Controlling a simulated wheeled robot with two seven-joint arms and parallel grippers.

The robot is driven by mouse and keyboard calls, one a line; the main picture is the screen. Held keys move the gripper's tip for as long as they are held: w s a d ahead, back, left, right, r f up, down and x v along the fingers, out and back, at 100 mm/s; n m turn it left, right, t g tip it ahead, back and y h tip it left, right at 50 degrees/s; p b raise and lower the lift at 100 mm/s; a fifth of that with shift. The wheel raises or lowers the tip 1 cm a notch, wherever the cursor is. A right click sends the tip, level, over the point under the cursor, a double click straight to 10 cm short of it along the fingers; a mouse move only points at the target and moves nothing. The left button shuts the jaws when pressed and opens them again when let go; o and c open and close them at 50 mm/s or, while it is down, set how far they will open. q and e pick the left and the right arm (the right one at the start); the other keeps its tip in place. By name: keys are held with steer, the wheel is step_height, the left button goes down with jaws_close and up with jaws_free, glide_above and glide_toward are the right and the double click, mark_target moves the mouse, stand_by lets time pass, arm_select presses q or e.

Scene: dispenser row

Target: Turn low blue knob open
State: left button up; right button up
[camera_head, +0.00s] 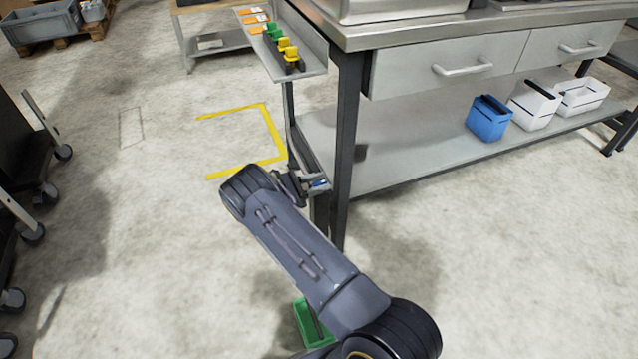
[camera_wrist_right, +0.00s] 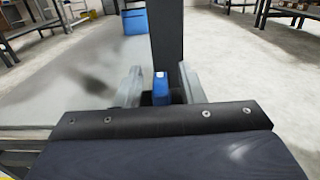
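A small blue knob (camera_head: 319,183) sits on the low grey ledge by the bench leg in the head view. In the right wrist view the blue knob (camera_wrist_right: 161,88) stands between the two grey fingers. My right gripper (camera_head: 308,184) is at the knob, partly hidden by its own wrist in the head view. In the right wrist view my right gripper (camera_wrist_right: 160,88) is open, with a finger on each side of the knob and room between. Whether a finger touches the knob cannot be told. My left gripper is not in view.
A dark bench leg (camera_head: 346,140) stands close behind the knob. An upper tray (camera_head: 306,62) holds green and yellow knobs and orange labels. A blue bin (camera_head: 489,118) and white bins stand on the lower shelf (camera_head: 400,160). A green bin (camera_head: 309,322) is on the floor below my arm.

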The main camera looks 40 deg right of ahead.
steer(key=shift+d, duration=0.15)
steer(key=shift+s, duration=0.1)
jaws_close()
